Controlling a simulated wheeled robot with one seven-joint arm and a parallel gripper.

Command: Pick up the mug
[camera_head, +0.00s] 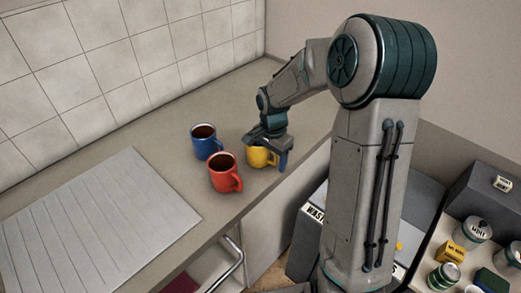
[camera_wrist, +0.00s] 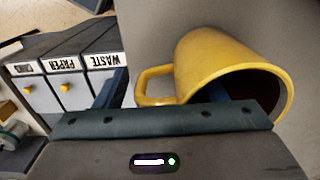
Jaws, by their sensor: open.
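Three mugs stand on the counter in the head view: a blue mug (camera_head: 206,142), a red mug (camera_head: 224,173) and a yellow mug (camera_head: 260,157). The blue and red mugs have a dark inside. My gripper (camera_head: 268,160) is low over the yellow mug and hides part of it. In the wrist view the yellow mug (camera_wrist: 215,62) fills the right, its handle toward the left. My gripper (camera_wrist: 165,95) is open, with one finger to the left of the handle and the other partly hidden at the mug's dark opening. I cannot tell whether the fingers touch it.
A grey ribbed drainboard (camera_head: 95,225) lies on the counter (camera_head: 180,105) at the left. Labelled bins (camera_wrist: 65,70) stand below the counter edge. A tray of tins and boxes (camera_head: 480,240) is at the lower right. The red mug is close beside the yellow one.

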